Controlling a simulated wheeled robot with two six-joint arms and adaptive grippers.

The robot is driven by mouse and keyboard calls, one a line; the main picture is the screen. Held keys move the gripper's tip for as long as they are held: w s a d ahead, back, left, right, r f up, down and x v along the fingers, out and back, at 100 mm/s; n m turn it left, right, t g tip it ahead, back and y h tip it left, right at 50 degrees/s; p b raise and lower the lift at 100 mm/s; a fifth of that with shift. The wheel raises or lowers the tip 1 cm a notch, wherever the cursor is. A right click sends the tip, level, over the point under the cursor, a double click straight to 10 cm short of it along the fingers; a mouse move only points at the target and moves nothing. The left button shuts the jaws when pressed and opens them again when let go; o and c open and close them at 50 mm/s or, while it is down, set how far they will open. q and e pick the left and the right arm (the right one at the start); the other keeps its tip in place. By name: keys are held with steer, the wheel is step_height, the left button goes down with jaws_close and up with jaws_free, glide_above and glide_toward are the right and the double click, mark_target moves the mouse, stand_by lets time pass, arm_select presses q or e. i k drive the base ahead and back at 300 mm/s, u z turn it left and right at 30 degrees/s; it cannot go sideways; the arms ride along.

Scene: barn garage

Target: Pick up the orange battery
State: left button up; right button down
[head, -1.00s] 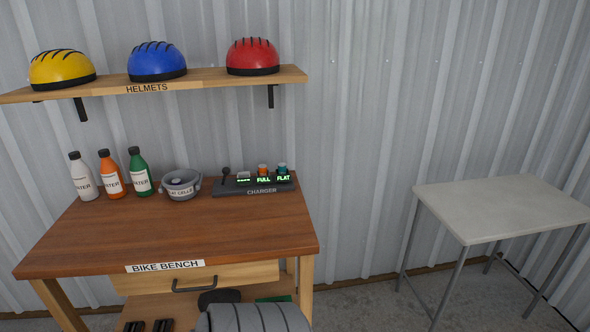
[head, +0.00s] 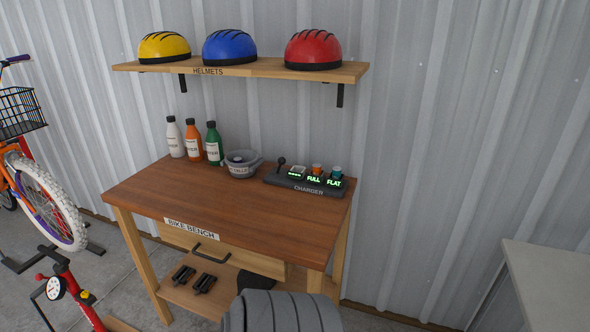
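The orange battery (head: 317,169) stands upright in the charger (head: 304,182) at the back right of the bike bench, in the slot lit FULL. A teal battery (head: 337,172) stands to its right in the slot lit FLAT. The left slot has a green display that I cannot read, and no battery stands out in it. Neither of my grippers is in the head view.
The wooden bike bench (head: 225,205) has a clear front top. Bottles (head: 193,141) and a grey bowl (head: 241,164) stand at its back. A helmet shelf (head: 262,68) hangs above. A bike (head: 45,200) and red pump (head: 75,290) are left, a pale table (head: 550,280) right.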

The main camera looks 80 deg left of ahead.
mark_target(316, 167)
steer(key=u, duration=0.8)
steer(key=i, duration=0.8)
steer(key=u, duration=0.9)
